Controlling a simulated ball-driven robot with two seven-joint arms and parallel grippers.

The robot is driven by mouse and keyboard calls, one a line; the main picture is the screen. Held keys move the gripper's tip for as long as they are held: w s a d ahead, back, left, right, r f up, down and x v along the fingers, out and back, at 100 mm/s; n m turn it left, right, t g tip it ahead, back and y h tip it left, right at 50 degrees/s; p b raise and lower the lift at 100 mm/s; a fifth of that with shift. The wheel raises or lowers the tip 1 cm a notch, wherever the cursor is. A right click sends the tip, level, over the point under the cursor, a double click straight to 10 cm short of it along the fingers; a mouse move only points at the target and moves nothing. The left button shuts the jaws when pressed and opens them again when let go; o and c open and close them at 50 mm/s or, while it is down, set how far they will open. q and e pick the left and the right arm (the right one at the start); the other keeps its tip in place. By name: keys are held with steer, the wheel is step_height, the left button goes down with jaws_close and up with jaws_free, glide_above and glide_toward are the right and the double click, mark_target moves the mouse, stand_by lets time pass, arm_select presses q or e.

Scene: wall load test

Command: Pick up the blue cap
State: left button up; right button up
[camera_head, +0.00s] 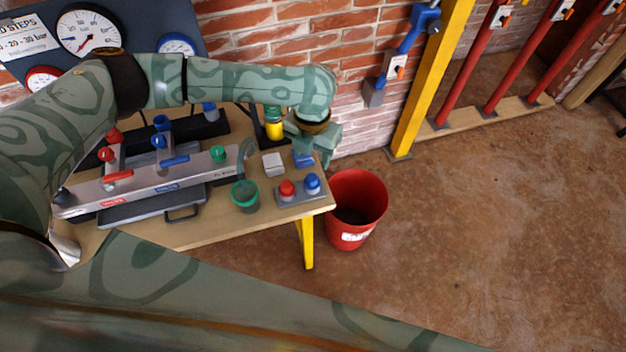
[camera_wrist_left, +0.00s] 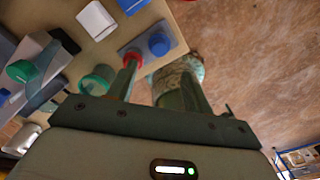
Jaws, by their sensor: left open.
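The blue cap (camera_head: 312,182) sits upright on a small grey plate (camera_head: 299,197) at the table's right end, beside a red cap (camera_head: 287,188). In the left wrist view the blue cap (camera_wrist_left: 158,44) shows beyond the fingertips, and the red cap (camera_wrist_left: 132,58) is partly behind one finger. My left gripper (camera_head: 318,155) is above the table's back right corner, behind the blue cap in the head view and apart from it. Its fingers (camera_wrist_left: 160,75) are spread with nothing between them. My right gripper is not in view.
A green cup (camera_head: 245,195) stands left of the plate. A white block (camera_head: 273,164) and a blue item (camera_head: 303,158) lie behind. A metal fixture with valves (camera_head: 150,183) fills the table's left. A red bin (camera_head: 357,205) stands on the floor off the right end.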

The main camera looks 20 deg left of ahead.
mark_target(312, 177)
arm_select(q)
step_height(312, 177, down, 4)
steer(key=shift+w+r+b, duration=0.15)
steer(key=shift+r+b, duration=0.05)
steer(key=shift+b, duration=0.15)
steer(key=shift+f, duration=0.55)
step_height(312, 177, down, 5)
steer(key=shift+r+b, duration=0.15)
steer(key=shift+b, duration=0.75)
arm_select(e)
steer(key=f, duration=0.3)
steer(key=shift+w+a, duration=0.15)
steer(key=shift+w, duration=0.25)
arm_select(q)
steer(key=shift+c, duration=0.2)
steer(key=shift+a, duration=0.1)
jaws_close()
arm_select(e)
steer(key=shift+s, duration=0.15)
